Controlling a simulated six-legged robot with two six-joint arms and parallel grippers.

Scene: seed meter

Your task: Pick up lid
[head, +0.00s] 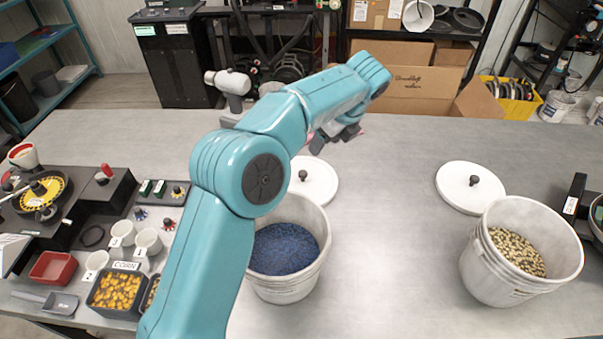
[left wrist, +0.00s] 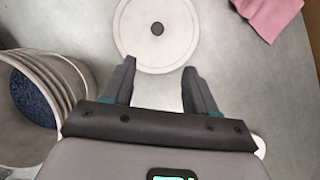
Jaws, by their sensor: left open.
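A round white lid (head: 323,184) with a dark knob lies flat on the table behind the bucket of blue seed (head: 284,247); my left arm covers part of it in the head view. A second white lid (head: 453,185) with a dark knob lies at the right, behind the bucket of pale seed (head: 515,250). My left gripper (head: 334,140) is open and empty, above the table. In the left wrist view the first lid (left wrist: 180,50) lies ahead of the open fingertips (left wrist: 158,68), its knob (left wrist: 157,29) roughly centred between them. My right gripper is not in view.
The blue seed's bucket (left wrist: 75,75) stands close left of the gripper in the wrist view. A pink cloth (left wrist: 272,14) lies at upper right there. Cups, a corn bin (head: 115,291) and dark equipment crowd the table's left. The table between the two lids is clear.

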